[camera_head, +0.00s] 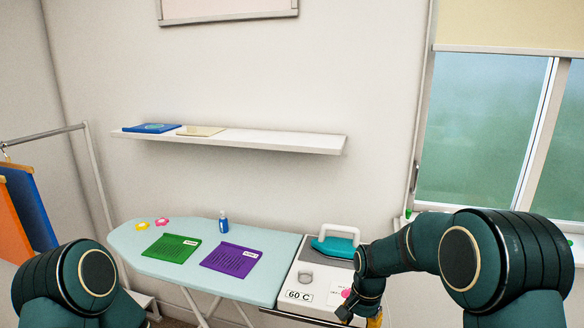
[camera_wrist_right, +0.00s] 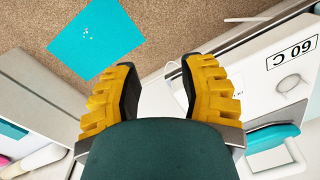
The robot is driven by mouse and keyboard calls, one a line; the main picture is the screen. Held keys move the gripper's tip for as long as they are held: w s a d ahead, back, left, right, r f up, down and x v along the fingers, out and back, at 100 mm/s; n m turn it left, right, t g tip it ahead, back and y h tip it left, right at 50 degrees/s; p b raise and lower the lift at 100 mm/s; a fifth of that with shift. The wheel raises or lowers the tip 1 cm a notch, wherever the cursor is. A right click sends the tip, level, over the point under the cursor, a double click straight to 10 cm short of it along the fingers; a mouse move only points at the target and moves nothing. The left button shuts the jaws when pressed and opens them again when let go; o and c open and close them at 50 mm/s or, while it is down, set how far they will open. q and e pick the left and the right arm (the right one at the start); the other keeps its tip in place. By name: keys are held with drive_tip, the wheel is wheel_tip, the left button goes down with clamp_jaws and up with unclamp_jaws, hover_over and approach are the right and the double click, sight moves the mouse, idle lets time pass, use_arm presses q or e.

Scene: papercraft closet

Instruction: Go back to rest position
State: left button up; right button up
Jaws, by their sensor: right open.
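My right arm (camera_head: 400,250) comes in from the right and bends down in front of the ironing station. My right gripper shows as a bit of yellow at the bottom edge of the head view (camera_head: 375,321). In the right wrist view my right gripper (camera_wrist_right: 158,78) is open, its yellow fingers apart with nothing between them. My left arm (camera_head: 75,285) shows only as a dark green joint at the lower left. My left gripper is out of view.
An ironing board (camera_head: 130,240) holds a green sheet (camera_head: 171,248), a purple sheet (camera_head: 231,259) and a blue bottle (camera_head: 223,222). A teal iron (camera_head: 335,246) stands on the station (camera_head: 307,262) near my right arm. A teal sheet (camera_wrist_right: 95,38) lies on the carpet.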

wheel_tip(320, 180, down, 8)
drive_tip(key=s+n+y, duration=0.1)
drive_tip(key=s+n, duration=0.1)
drive_tip(key=s, duration=0.1)
drive_tip(key=s+a+f+n+y, duration=0.1)
drive_tip(key=s+a+f+n, duration=0.1)
drive_tip(key=s, duration=0.7)
drive_tip(key=s+a+f+n+t+y, duration=0.1)
drive_tip(key=s+a+f+n, duration=0.1)
drive_tip(key=s+a+f, duration=0.2)
drive_tip(key=s+f, duration=0.3)
drive_tip(key=s, duration=0.2)
drive_tip(key=shift+f+t, duration=0.15)
drive_tip(key=shift+t, duration=0.15)
